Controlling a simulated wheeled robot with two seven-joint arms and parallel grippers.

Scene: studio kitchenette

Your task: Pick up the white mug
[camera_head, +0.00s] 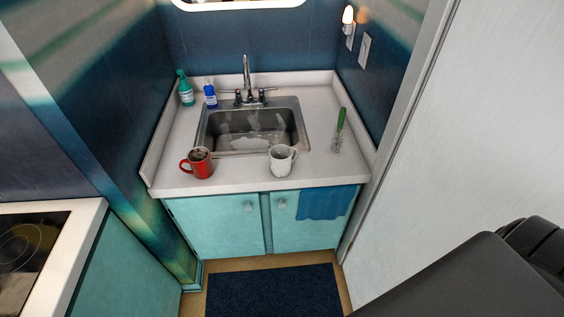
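The white mug (280,161) stands upright on the white countertop (240,177), at the front edge of the sink and right of its middle. Its handle points to the right. Neither of my grippers shows in the head view. A dark part of my own right arm or body fills the lower right corner, well away from the mug.
A red mug (201,162) stands left of the white one. A metal sink (253,127) with a faucet (246,79) lies behind. A green-handled brush (339,127) is on the right, bottles (186,90) back left. A blue towel (320,203) hangs in front. Walls close both sides.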

